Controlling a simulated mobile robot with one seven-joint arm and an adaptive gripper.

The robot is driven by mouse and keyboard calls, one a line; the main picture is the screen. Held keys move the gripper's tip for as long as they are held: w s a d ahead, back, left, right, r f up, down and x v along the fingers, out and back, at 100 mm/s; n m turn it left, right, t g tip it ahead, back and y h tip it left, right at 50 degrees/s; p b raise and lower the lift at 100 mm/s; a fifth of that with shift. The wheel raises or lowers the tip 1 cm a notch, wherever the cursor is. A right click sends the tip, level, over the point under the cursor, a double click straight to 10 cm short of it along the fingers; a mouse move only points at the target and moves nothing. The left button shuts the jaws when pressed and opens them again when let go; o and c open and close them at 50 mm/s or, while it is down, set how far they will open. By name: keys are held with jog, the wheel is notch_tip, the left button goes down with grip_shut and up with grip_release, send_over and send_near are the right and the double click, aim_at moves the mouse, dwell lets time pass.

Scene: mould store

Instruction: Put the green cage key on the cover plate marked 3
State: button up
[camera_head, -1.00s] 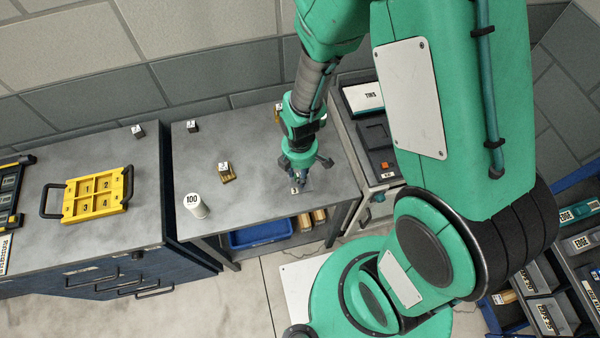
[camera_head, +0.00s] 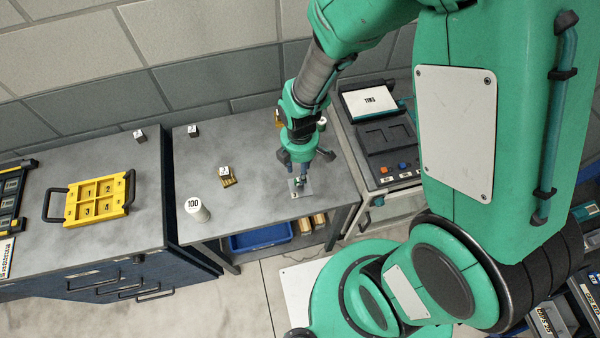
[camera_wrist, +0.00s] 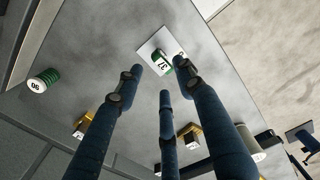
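A small green block with a white label (camera_wrist: 160,64), which looks like the green key, lies on a pale square plate (camera_wrist: 149,47) in the wrist view. The label's digits look like 37 but are hard to read. My gripper (camera_wrist: 160,76) has three blue fingers, spread apart and empty, with their tips around the block's near side. In the head view my gripper (camera_head: 300,176) points down over the plate (camera_head: 305,188) on the middle table. The yellow frame (camera_head: 68,207) on the left cabinet has four panels; the one marked 3 (camera_head: 88,209) is at lower left.
A white cylinder marked 100 (camera_head: 197,210) stands at the table's front left. A brass-coloured piece (camera_head: 228,181) and a dark block (camera_head: 193,131) are on the same table. A green cylinder (camera_wrist: 43,80) shows in the wrist view. A control unit (camera_head: 385,140) stands at right.

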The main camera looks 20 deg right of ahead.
jog(key=shift+r+p, duration=0.3)
jog(key=shift+r, duration=2.65)
jog(key=s+d+r+m+t, duration=0.1)
jog(key=d+r+m, duration=0.1)
jog(key=r+m, duration=0.5)
jog(key=s+d+r+m+t, duration=0.1)
jog(key=d+r+m+t, duration=0.15)
jog(key=r, duration=0.95)
jog(key=s+d+r+m+t, duration=0.1)
jog(key=s+d+r+m, duration=0.1)
jog(key=s+r+m, duration=0.2)
jog(key=s+d+r+m+t, duration=0.1)
jog(key=s+r+m, duration=0.3)
jog(key=r, duration=0.5)
jog(key=shift+s+d, duration=0.45)
jog(key=shift+d, duration=0.3)
jog(key=shift+m, duration=0.25)
notch_tip(320, 180, down, 6)
jog(key=b, duration=0.5)
jog(key=shift+r+b, duration=0.25)
jog(key=shift+b, duration=0.05)
